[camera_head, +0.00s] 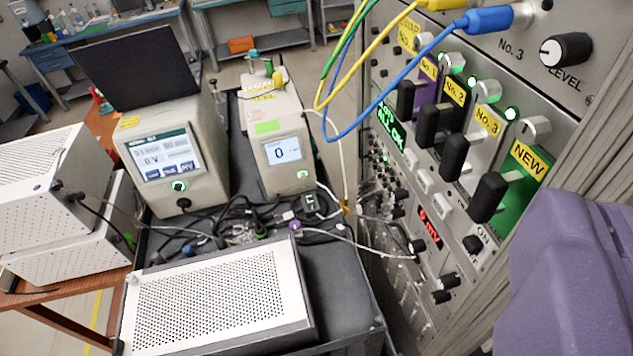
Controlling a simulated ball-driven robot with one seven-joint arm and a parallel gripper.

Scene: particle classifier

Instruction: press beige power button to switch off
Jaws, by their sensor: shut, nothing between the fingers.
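A beige box instrument (177,158) with a touchscreen (164,156) stands on the dark cart, left of the picture's middle. A round button with a green-lit ring (179,186) sits below its screen. A second, narrower beige instrument (280,149) stands to its right and shows "0" on its display. A small button with a green light (302,174) sits at its lower right. No plainly beige button can be told apart. My gripper's fingers do not show. A purple block at the lower right may be part of my arm.
A tall panel rack (465,235) with dark handles, knobs and lit switches runs down the right. Blue, yellow and green cables (390,98) hang from its top. A perforated metal box (215,300) fills the cart's front. Loose cables (240,222) lie between it and the instruments.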

